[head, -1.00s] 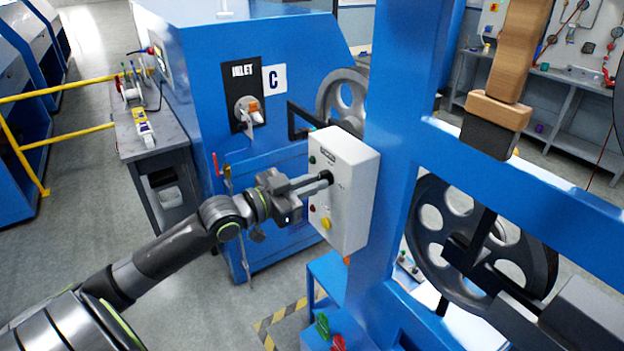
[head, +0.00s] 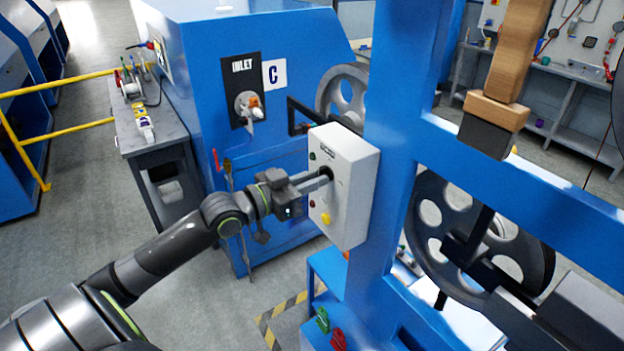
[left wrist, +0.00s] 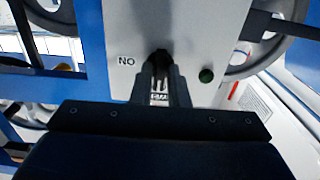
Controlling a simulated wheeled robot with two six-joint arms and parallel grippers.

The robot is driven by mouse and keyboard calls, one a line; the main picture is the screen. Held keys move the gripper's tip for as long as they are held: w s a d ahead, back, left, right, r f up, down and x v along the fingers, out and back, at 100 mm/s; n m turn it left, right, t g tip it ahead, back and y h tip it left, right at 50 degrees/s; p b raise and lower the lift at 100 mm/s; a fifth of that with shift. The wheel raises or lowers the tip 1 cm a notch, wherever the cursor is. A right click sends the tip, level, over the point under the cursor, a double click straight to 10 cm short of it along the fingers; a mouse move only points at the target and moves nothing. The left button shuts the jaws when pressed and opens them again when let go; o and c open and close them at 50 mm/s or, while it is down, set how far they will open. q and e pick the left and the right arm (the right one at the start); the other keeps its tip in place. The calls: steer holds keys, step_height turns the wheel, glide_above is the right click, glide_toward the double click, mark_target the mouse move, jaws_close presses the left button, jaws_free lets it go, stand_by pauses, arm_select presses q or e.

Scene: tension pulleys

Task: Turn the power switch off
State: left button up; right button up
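The white control box (head: 352,215) is fixed to the side of a blue upright post. My left gripper (head: 326,174) reaches its front face from the left. In the left wrist view the fingertips (left wrist: 161,62) close around the dark knob of the power switch (left wrist: 160,54), which they mostly hide. An upside-down ON label (left wrist: 126,61) is left of the knob in that view, and a green button (left wrist: 206,75) is to its right. A yellow button (head: 326,219) sits lower on the box. My right gripper is in neither view.
The blue post (head: 393,120) and its crossbeam stand close to the right of the box. A dark spoked pulley (head: 478,232) is behind the beam. A blue machine (head: 262,185) stands behind my left gripper. Open floor lies at the left.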

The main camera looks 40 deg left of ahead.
arm_select(q)
steer(key=o, duration=0.3)
steer(key=shift+o, duration=0.2)
steer(key=p+v, duration=0.4)
steer(key=v, duration=1.3)
steer(key=shift+p, duration=0.35)
steer(key=shift+s+a, duration=0.15)
steer(key=shift+s, duration=0.05)
steer(key=shift+f, duration=0.15)
